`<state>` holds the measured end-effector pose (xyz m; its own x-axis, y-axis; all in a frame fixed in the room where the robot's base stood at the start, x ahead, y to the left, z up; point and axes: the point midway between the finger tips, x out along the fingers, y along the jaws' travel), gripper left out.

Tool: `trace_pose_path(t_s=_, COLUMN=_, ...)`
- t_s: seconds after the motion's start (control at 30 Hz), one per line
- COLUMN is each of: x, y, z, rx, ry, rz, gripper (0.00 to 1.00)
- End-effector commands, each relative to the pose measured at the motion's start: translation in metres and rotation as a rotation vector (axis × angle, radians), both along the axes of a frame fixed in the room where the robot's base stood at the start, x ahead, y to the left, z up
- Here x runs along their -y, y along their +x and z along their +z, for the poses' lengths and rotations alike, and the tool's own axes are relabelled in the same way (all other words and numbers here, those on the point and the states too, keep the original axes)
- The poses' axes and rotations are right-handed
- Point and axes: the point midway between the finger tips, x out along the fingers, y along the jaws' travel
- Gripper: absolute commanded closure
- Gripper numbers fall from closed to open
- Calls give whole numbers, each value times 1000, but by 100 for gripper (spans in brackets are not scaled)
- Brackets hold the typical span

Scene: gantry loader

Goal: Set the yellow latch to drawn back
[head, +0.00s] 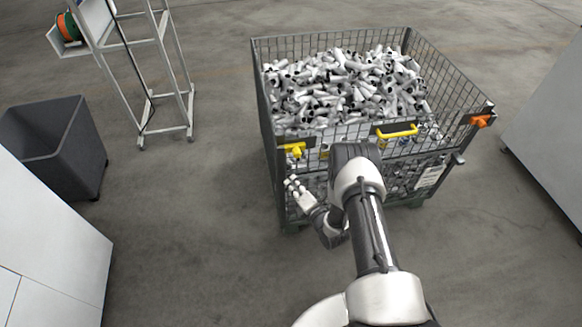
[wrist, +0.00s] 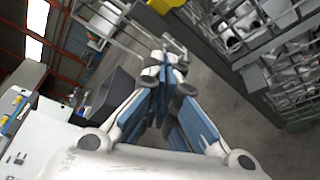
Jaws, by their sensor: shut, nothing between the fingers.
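The yellow latch (head: 296,149) is on the left end of the front gate of a wire mesh crate. It has a knob that points towards me; whether it is drawn back I cannot tell. My gripper (head: 291,183) is just below the latch in the head view, apart from it, at the crate's front left corner. In the wrist view my gripper (wrist: 165,68) has its fingers shut together and empty. A yellow patch (wrist: 164,4), probably the latch, shows at the top edge there, cut off by the frame.
The mesh crate (head: 278,172) holds many grey pipe fittings. Its gate has a yellow handle (head: 397,132) and an orange latch (head: 480,120) on the right. A dark bin (head: 85,150), a metal frame stand (head: 162,132) and white cabinets stand around. Floor left of the crate is clear.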

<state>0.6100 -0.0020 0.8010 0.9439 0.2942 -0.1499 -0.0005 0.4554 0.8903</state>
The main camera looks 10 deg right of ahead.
Motion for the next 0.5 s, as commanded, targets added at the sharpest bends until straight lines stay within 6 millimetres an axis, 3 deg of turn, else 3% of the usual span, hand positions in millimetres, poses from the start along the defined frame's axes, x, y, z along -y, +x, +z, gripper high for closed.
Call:
trace_pose_path(t_s=0.17, x=-7, y=20, z=-3, rx=4, ry=-2, rz=2, gripper=100)
trace_pose_path(t_s=0.5, x=-28, y=88, z=-16, rx=4, ry=-1, rz=2, gripper=100)
